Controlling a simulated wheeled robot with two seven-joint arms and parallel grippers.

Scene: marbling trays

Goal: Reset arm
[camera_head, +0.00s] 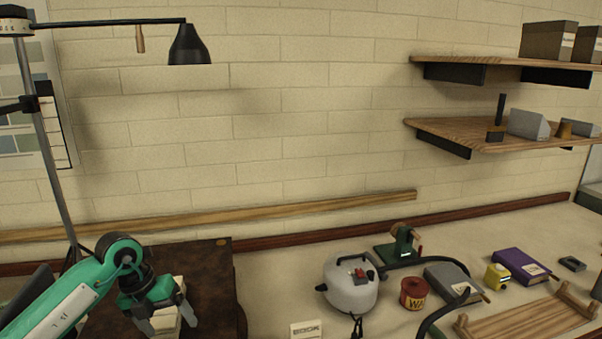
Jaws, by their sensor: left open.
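My left arm comes in from the lower left, green and dark grey. Its left gripper (168,322) points down over the dark brown board (207,268) with its jaws open. Pale cream blocks or a stack (166,326) show between and behind the fingers; I cannot tell whether the fingers touch them. My right gripper is not in view.
A lamp stand (42,150) rises behind my left arm, its black shade (189,46) overhead. Right of the board are a grey-white pot (350,291), red tin (413,293), grey book (447,279), purple book (519,264) and wooden rack (525,320). Shelves (480,132) hang above.

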